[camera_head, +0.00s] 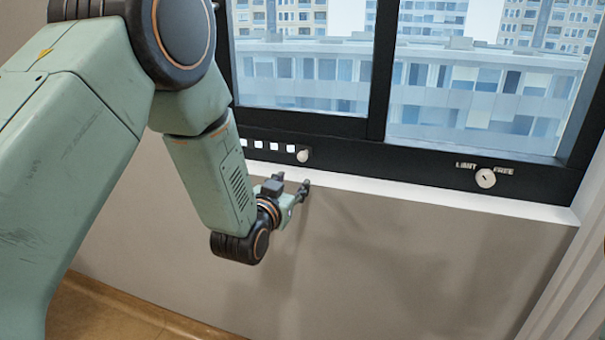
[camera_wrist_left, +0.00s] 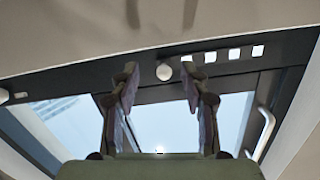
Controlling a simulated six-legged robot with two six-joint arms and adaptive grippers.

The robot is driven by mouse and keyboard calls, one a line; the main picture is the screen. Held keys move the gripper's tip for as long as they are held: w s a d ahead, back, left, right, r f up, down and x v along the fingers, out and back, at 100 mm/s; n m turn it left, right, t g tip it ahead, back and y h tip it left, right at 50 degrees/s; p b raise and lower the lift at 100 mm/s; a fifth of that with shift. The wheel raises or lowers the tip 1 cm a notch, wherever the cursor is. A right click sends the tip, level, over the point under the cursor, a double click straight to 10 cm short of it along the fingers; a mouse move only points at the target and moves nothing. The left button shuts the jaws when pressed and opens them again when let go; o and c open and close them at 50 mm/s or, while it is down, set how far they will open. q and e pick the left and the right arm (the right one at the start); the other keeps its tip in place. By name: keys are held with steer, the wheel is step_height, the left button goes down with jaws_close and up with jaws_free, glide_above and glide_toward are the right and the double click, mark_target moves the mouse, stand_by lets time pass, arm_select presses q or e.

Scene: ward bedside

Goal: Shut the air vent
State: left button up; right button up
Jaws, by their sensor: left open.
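The air vent is a row of several pale square openings (camera_head: 274,146) in the black lower window frame. A round white knob (camera_head: 303,156) sits at the right end of the row. In the left wrist view, which looks upside down, the openings (camera_wrist_left: 221,54) are right of the knob (camera_wrist_left: 164,72). The openings show light and look uncovered. My left gripper (camera_head: 292,184) is open and empty, just below the knob and the sill in the head view. In the left wrist view its fingertips (camera_wrist_left: 159,80) stand on either side of the knob's line, apart from it. My right gripper is out of view.
The white sill (camera_head: 430,195) juts out below the frame. A pale curtain (camera_head: 570,285) hangs at the right. A window handle (camera_wrist_left: 264,130) shows in the wrist view.

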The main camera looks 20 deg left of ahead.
mark_target(301, 160)
arm_select(q)
steer(key=shift+t, duration=0.6)
steer(key=w, duration=0.2)
steer(key=w+r+b, duration=0.1)
steer(key=w, duration=0.1)
steer(key=w+r, duration=0.1)
steer(key=w, duration=0.2)
steer(key=shift+r, duration=0.25)
steer(key=shift+w+r+b, duration=0.1)
steer(key=shift+w+b, duration=0.25)
steer(key=shift+w, duration=0.4)
jaws_close()
